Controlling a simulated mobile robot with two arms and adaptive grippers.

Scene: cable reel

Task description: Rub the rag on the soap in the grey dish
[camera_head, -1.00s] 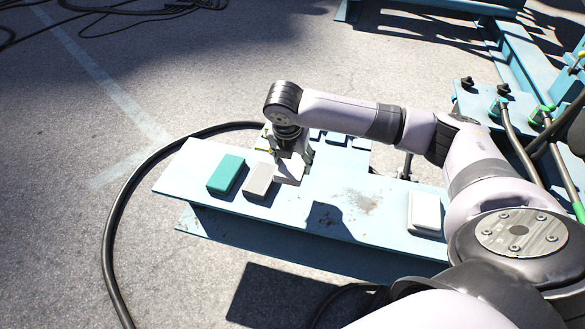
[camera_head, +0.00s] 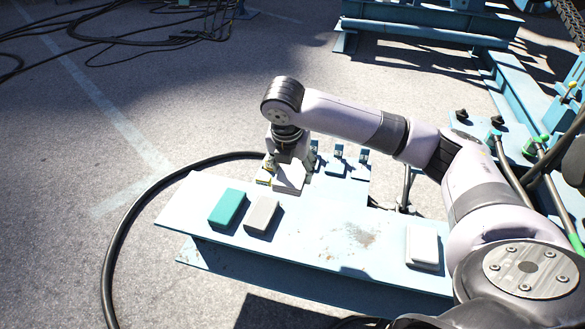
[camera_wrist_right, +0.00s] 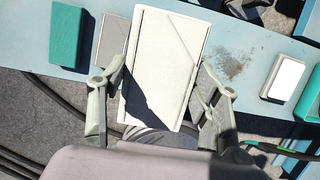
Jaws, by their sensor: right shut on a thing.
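My right gripper (camera_head: 287,170) is shut on a flat white rectangular thing (camera_wrist_right: 165,65) with a crease across it, which looks like the folded rag. In the head view the held white thing (camera_head: 290,179) hangs over the back edge of the pale blue beam (camera_head: 300,235). A grey block (camera_head: 262,216), also in the right wrist view (camera_wrist_right: 112,38), lies on the beam just left of it. A white block with a greyish rim (camera_head: 423,246), which may be the soap in its dish, lies at the beam's right end. My left gripper is not in view.
A teal block (camera_head: 227,207) lies left of the grey one. Small blue brackets (camera_head: 338,158) stand along the beam's back edge. A black cable (camera_head: 120,235) curves around the left end. The beam's middle is clear.

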